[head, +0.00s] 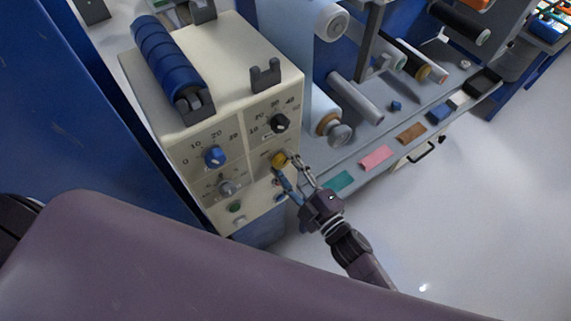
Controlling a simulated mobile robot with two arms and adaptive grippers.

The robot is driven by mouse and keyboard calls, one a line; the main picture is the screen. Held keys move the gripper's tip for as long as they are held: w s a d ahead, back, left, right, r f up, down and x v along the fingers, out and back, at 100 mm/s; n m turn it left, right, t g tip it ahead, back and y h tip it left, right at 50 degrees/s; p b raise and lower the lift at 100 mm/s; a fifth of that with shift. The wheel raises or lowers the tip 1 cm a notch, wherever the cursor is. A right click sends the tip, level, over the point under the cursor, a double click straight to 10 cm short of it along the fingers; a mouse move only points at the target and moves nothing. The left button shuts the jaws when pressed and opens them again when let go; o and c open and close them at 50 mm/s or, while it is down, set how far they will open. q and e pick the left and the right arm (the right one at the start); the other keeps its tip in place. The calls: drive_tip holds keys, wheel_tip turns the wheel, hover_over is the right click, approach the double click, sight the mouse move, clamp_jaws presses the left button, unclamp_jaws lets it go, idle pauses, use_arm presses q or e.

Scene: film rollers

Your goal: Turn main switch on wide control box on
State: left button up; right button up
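The wide control box (235,62) is a cream box with dials and knobs on its front, at the upper left of the head view. My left gripper is not in view.
The box front also has a blue knob (214,156), a black knob (279,123), a grey knob (228,187) and a green button (236,207). A blue roller (168,58) lies on top. Right of the box, a shelf (345,166) carries rollers and coloured pieces. Floor at right is clear.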

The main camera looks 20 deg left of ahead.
drive_tip(key=shift+o, duration=1.4)
drive_tip(key=shift+d, duration=0.1)
drive_tip(key=v, duration=1.2)
drive_tip(key=w+d+f+m+h, duration=0.1)
drive_tip(key=d+f+m+h, duration=0.25)
drive_tip(key=f, duration=0.45)
drive_tip(key=w+d+f+m+h, duration=0.2)
drive_tip(key=d+f, duration=0.3)
drive_tip(key=f, duration=0.2)
drive_tip(key=s+d+f+m+g+h+b, duration=0.1)
drive_tip(key=s+d+f+m+h, duration=0.15)
drive_tip(key=d+f, duration=0.4)
drive_tip(key=s+d+f+m+g+h, duration=0.1)
drive_tip(key=s+d+f+m+h, duration=0.15)
drive_tip(key=f, duration=0.65)
drive_tip(key=s+d+f+m+g+h, duration=0.1)
drive_tip(key=s+d+f+m+g, duration=0.1)
drive_tip(key=s+f, duration=0.3)
drive_tip(key=s+d+f+m+g+h, duration=0.1)
drive_tip(key=s+d+f+m+g, duration=0.2)
drive_tip(key=s, duration=1)
drive_tip(key=s+d+f+m+g+h+b, duration=0.1)
drive_tip(key=s+d+f+m+g, duration=0.2)
drive_tip(key=s+f, duration=0.5)
drive_tip(key=shift+s+d+f+h, duration=0.35)
drive_tip(key=shift+s+d, duration=0.3)
drive_tip(key=shift+s, duration=0.15)
